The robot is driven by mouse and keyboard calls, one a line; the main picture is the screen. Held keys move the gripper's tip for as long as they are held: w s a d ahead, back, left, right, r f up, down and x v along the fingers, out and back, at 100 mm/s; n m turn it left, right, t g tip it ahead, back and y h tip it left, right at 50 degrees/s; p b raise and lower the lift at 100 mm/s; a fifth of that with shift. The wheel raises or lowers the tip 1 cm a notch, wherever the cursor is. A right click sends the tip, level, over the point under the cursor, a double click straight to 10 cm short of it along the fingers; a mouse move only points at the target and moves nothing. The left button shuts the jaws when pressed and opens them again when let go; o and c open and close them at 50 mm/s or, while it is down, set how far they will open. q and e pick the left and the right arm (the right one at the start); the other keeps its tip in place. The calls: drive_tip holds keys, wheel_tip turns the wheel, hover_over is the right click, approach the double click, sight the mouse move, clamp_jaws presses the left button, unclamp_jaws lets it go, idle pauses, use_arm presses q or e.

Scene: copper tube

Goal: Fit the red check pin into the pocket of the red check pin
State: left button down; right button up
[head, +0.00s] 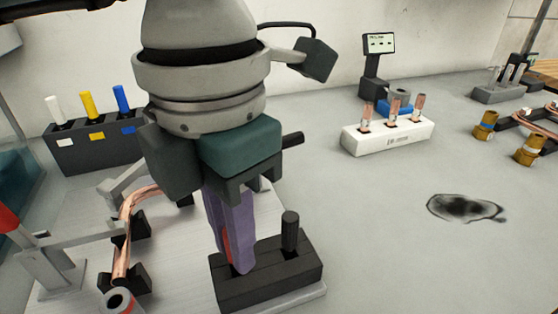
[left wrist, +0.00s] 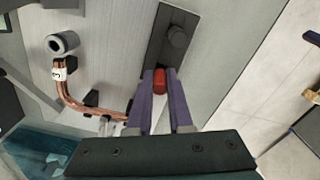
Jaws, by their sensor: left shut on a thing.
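My left gripper (head: 238,262) points down with its purple fingers shut on the red check pin (left wrist: 160,80). Only a strip of the pin shows between the fingers in the head view (head: 227,243). The fingertips are at the left part of a black block (head: 270,283) with an upright black post on its right. The block also shows in the left wrist view (left wrist: 166,43). I cannot tell whether the pin's lower end is in the block. A dark rack (head: 95,150) holds white, yellow and blue pins; my gripper covers its right end, and no red pocket shows.
A bent copper tube (head: 125,235) sits in black supports left of my gripper, beside a clamp with a red-tipped handle (head: 7,219). A white block (head: 387,137) with copper pieces stands at the back right. The bench around a dark stain (head: 465,208) is free.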

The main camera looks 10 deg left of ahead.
use_arm(q)
drive_tip(key=shift+f, duration=0.1)
drive_tip(key=c, duration=0.8)
unclamp_jaws()
wheel_tip(320, 180, up, 11)
drive_tip(key=shift+r, duration=0.65)
